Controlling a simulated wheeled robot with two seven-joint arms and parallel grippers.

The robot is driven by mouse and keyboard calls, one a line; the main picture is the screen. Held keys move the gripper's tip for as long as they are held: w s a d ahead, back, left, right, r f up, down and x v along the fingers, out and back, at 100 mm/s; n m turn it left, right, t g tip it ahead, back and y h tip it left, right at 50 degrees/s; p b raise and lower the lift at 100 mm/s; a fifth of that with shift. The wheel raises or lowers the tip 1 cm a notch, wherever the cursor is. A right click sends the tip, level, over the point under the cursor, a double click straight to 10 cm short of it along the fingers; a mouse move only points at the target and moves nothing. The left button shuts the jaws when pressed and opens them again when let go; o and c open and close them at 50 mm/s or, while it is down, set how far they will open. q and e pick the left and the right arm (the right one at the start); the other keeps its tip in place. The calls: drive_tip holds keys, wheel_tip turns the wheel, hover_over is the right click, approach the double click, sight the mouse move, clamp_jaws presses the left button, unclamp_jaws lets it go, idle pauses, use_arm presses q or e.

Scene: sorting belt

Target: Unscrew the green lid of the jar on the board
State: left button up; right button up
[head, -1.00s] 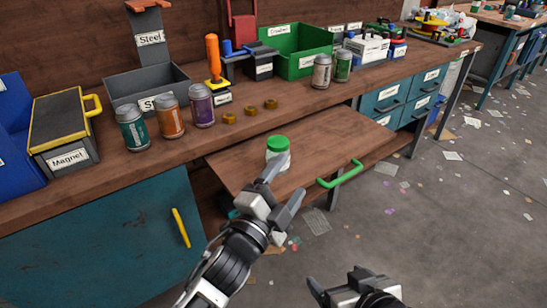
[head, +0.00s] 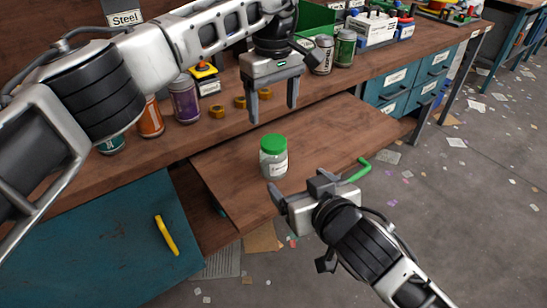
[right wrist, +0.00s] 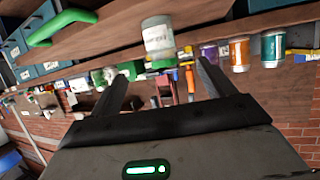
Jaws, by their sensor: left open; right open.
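The glass jar (head: 274,166) with its green lid (head: 273,143) stands upright on the pulled-out wooden board (head: 215,172). The lid sits on the jar. My left gripper (head: 273,113) is open, pointing down above and just behind the lid, with nothing between its fingers. My right gripper (head: 296,190) is open in front of the jar, low and near the board's front edge, apart from the jar. In the right wrist view the jar (right wrist: 158,38) appears upside down beyond and between the open fingers (right wrist: 160,85), with its label showing.
The board's green handle (head: 357,170) is close to my right gripper. Cans, such as a purple one (head: 184,99), and brass rings (head: 218,111) stand on the bench behind. The board around the jar is clear.

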sight(273, 158)
drive_tip(key=x, duration=1.5)
drive_tip(key=shift+w+a+f, duration=0.1)
drive_tip(key=shift+w+a, duration=0.05)
drive_tip(key=shift+w, duration=0.05)
clamp_jaws()
use_arm(q)
drive_tip(key=m, duration=0.4)
drive_tip(key=shift+f, duration=0.15)
drive_tip(key=shift+m, duration=0.3)
drive_tip(key=shift+f, duration=3.9)
drive_tip(key=c, duration=1.1)
